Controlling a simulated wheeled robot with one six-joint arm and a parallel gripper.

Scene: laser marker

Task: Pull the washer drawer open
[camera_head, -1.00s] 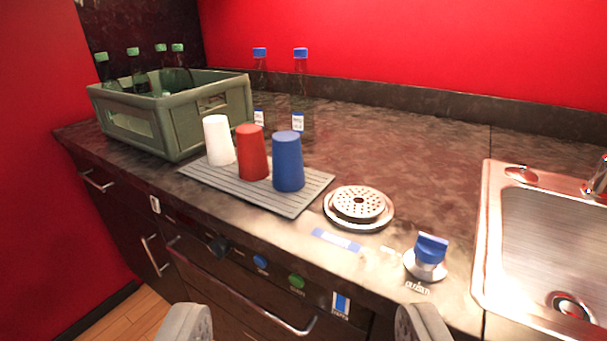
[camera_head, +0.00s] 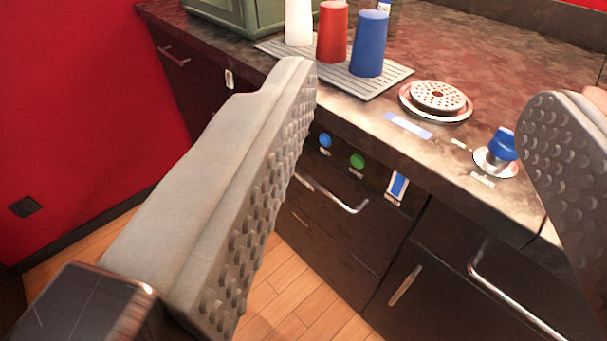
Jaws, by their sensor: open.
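The washer drawer (camera_head: 345,235) appears to be the dark front under the counter below the blue button (camera_head: 324,140) and green button (camera_head: 357,161). It looks shut. Its metal bar handle (camera_head: 345,205) runs along its upper part, and the left end is partly hidden behind my left finger. My gripper (camera_head: 425,95) is open and empty, with its two grey studded fingers spread wide in the foreground. The handle shows between the fingers, farther away, and neither finger visibly touches it.
A white cup (camera_head: 298,22), red cup (camera_head: 332,32) and blue cup (camera_head: 370,45) stand on a grey mat (camera_head: 385,88). A round drain (camera_head: 437,97) and blue knob (camera_head: 502,145) are on the counter. Another handle (camera_head: 500,295) is lower right. Wooden floor (camera_head: 290,300) is clear.

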